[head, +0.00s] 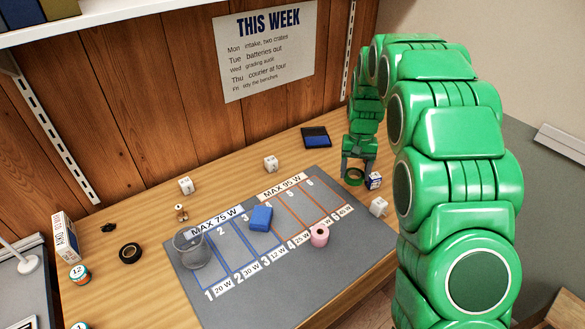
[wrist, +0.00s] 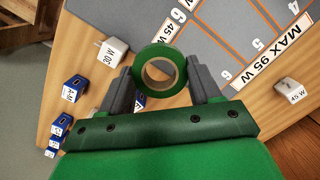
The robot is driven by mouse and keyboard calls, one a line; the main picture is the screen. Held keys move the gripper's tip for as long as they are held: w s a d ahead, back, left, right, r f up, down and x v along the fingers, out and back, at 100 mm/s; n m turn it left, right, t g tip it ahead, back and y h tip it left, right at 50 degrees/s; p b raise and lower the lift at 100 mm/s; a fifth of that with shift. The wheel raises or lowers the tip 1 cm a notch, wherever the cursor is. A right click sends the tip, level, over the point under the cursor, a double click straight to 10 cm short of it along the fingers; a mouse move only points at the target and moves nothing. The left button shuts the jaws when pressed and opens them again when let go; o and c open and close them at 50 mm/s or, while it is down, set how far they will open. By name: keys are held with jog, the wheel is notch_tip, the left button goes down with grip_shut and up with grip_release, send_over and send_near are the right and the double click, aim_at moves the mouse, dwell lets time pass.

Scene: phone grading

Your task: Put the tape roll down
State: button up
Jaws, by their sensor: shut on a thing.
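A green tape roll (wrist: 160,71) is between the two fingers of my gripper (wrist: 163,90) in the wrist view, with its round hole facing the camera. The fingers are shut on it from both sides. In the head view the roll (head: 354,177) shows as a small dark green ring under my gripper (head: 357,170), near the back right of the grey mat. I cannot tell whether the roll touches the table. Part of the wooden table below it is hidden by the gripper.
The grey mat (head: 350,252) has numbered slots. A blue block (head: 261,218), a pink roll (head: 319,236) and a clear cup (head: 191,249) stand on it. White cubes, one a white cube (head: 378,206), and a blue-and-white block (head: 373,181) are near my gripper. A black roll (head: 130,253) lies left.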

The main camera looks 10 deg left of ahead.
jog(key=s+a+m+y, duration=0.1)
jog(key=s+a+m, duration=0.15)
jog(key=a, duration=1.15)
jog(key=s+a+m, duration=0.1)
jog(key=a+m, duration=0.3)
jog(key=a, duration=1)
jog(key=s+a+m, duration=0.2)
jog(key=s+a, duration=0.4)
jog(key=a, duration=0.3)
jog(key=s+a+m+t, duration=0.1)
jog(key=s+a+m, duration=0.2)
jog(key=s+a, duration=0.45)
jog(key=s+a+m, duration=0.2)
jog(key=s+a, duration=0.3)
jog(key=a, duration=0.6)
jog(key=shift+y, duration=0.3)
jog(key=shift+w+a+f, duration=1.25)
jog(key=shift+a+f, duration=0.2)
jog(key=shift+a, duration=0.35)
jog(key=shift+w+a+f, duration=1.2)
jog(key=shift+a+f, duration=0.3)
jog(key=shift+a, duration=0.35)
jog(key=shift+w+a+f, duration=1.25)
jog(key=shift+a+f, duration=0.2)
jog(key=shift+a, duration=0.35)
jog(key=shift+w+a+f, duration=0.15)
jog(key=shift+a, duration=0.05)
jog(key=shift+w+a+f, duration=0.15)
jog(key=shift+f, duration=0.3)
